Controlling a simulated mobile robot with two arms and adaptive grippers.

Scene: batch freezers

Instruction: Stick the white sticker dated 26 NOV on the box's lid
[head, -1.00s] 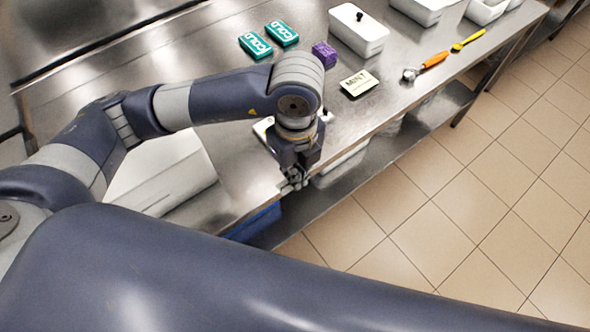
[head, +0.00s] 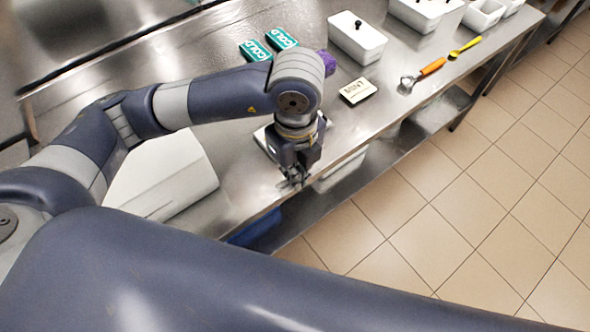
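My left gripper (head: 293,178) points down at the counter's front edge. Its fingers are small and dark, and I cannot tell whether they are open or shut or hold anything. A large white box (head: 165,178) stands on the counter at the left, partly hidden by my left arm. A pale flat thing (head: 261,137) shows in part behind my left wrist; I cannot tell what it is. No sticker with a readable 26 NOV date shows. My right gripper is not in view.
Tiled floor (head: 440,200) lies clear in front.

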